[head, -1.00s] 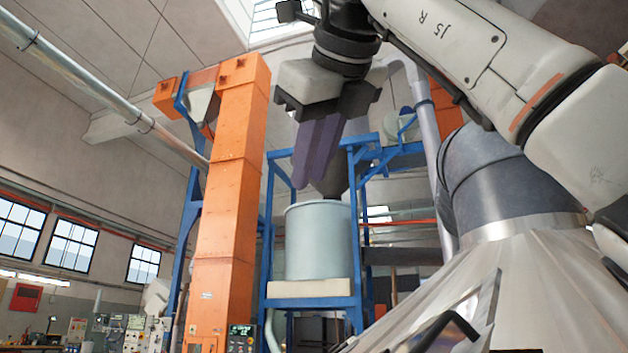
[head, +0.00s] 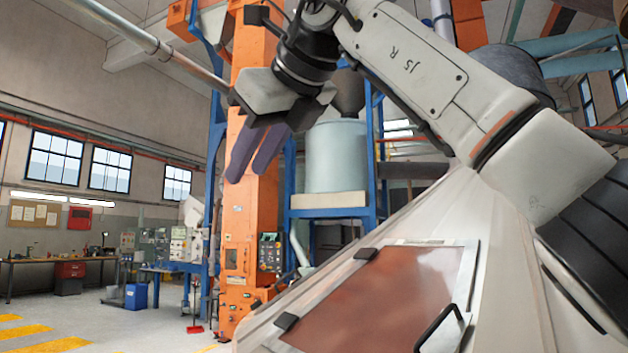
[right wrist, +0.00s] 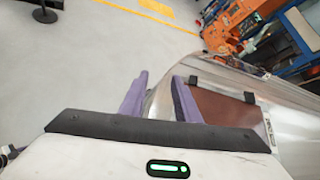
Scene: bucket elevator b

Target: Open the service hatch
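The service hatch (head: 385,295) is a reddish-brown panel in a pale frame on the sloping side of a metal hopper (head: 510,260). It looks closed. Two black hinge blocks sit on its left edge, and a black bar handle (head: 437,328) is near its lower right corner. In the right wrist view the hatch (right wrist: 220,108) lies right of and beyond the fingers. My right gripper (head: 252,168) has purple fingers that stand apart and empty; it hangs up and left of the hatch, clear of it. The fingers also show in the right wrist view (right wrist: 160,95). My left gripper is out of view.
An orange elevator column (head: 250,190) with a control panel (head: 270,252) stands behind my right gripper. A pale blue drum (head: 336,157) sits on a blue frame. A workbench (head: 60,262) is far left. The floor (head: 100,318) at left is open.

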